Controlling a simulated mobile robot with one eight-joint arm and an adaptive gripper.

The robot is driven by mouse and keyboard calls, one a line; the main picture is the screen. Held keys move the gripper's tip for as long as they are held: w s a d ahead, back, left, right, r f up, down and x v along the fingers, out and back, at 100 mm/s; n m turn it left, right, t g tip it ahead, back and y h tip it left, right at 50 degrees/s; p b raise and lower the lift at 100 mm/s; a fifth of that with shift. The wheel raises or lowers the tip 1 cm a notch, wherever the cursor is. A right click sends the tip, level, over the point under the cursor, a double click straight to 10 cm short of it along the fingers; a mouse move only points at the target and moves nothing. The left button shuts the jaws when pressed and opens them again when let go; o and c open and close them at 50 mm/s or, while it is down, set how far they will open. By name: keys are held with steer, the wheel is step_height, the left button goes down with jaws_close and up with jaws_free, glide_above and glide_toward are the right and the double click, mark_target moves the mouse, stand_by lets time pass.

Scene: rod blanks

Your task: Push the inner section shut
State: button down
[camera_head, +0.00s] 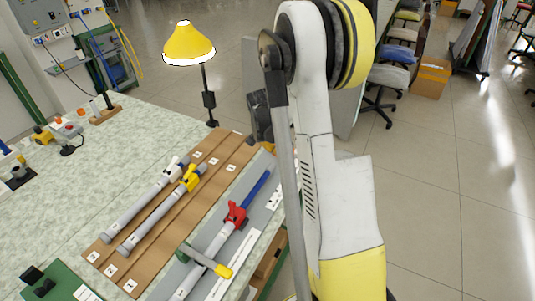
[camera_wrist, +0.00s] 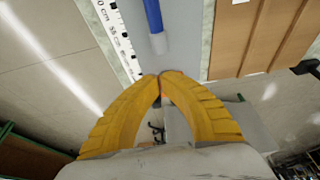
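The rod with the blue inner section (camera_head: 258,187) lies on a grey board. Its thicker grey outer tube (camera_head: 198,262) extends toward the lower left, with a red clamp (camera_head: 236,216) where the two meet. The blue section sticks out beyond the clamp toward the far end. In the wrist view the blue section (camera_wrist: 153,14) ends in a pale grey tip (camera_wrist: 158,43). My gripper (camera_wrist: 160,76) has its yellow fingertips together with nothing visible between them, just beyond that tip and apart from it in the picture.
A brown slotted board (camera_head: 148,238) holds two similar rods with white (camera_head: 172,168) and yellow (camera_head: 190,178) clamps. A lever with a yellow end (camera_head: 224,271) crosses the outer tube. A printed scale (camera_wrist: 118,35) runs beside the rod. A yellow lamp (camera_head: 189,45) stands behind.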

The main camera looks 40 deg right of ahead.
steer(key=b+x, duration=0.3)
steer(key=x, duration=0.6)
steer(key=shift+a, duration=0.1)
